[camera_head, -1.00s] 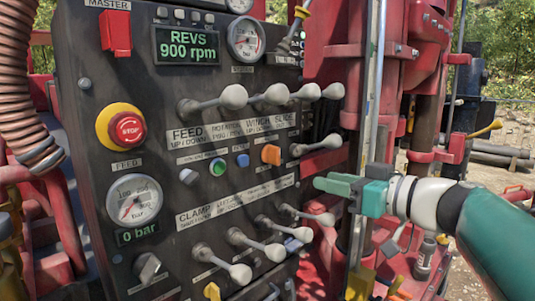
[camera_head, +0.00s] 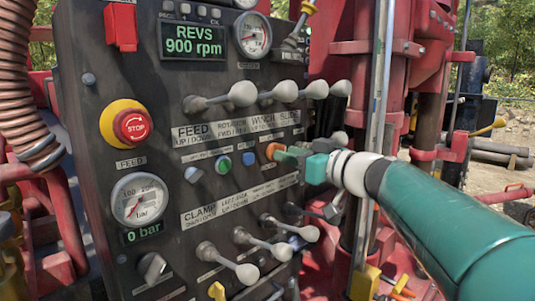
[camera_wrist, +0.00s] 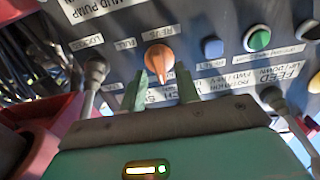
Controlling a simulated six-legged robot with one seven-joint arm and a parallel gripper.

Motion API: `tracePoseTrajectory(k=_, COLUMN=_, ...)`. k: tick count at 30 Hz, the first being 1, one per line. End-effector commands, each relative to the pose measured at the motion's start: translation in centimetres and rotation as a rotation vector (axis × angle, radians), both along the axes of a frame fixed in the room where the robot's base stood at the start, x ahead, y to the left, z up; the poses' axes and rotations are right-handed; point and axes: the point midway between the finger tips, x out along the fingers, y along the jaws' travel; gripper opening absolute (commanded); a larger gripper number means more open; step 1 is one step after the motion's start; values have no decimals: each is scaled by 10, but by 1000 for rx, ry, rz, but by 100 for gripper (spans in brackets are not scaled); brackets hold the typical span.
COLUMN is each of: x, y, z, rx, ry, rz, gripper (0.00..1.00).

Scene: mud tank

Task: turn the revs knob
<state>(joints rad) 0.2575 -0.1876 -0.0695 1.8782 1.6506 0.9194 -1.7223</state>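The revs knob (camera_head: 273,149) is a small orange turn knob on the dark control panel, partly covered by my gripper in the head view. In the wrist view the knob (camera_wrist: 158,58) sits under a REVS label, its pointed end toward my gripper. My gripper (camera_head: 287,155) is right in front of it. In the wrist view the green fingers of my gripper (camera_wrist: 163,80) are apart, one on each side of the knob's pointed end, with gaps showing. Contact cannot be seen. The revs display (camera_head: 193,40) reads 900 rpm.
A row of grey-knobbed levers (camera_head: 262,95) juts out above the knob, and another set of levers (camera_head: 262,243) below. Blue (camera_head: 248,159) and green (camera_head: 223,165) buttons are to its left. A red stop button (camera_head: 132,126) is farther left.

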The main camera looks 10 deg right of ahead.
Motion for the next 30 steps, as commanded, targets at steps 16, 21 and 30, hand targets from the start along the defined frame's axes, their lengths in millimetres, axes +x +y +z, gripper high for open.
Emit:
tracePoseTrajectory(k=16, x=14, y=9, z=0, rx=-1, ry=0, rz=0, gripper=12)
tracePoseTrajectory(k=21, x=14, y=9, z=0, rx=0, ry=0, rz=-1, gripper=0)
tracePoseTrajectory(k=30, x=14, y=9, z=0, rx=27, ry=18, rz=0, gripper=0)
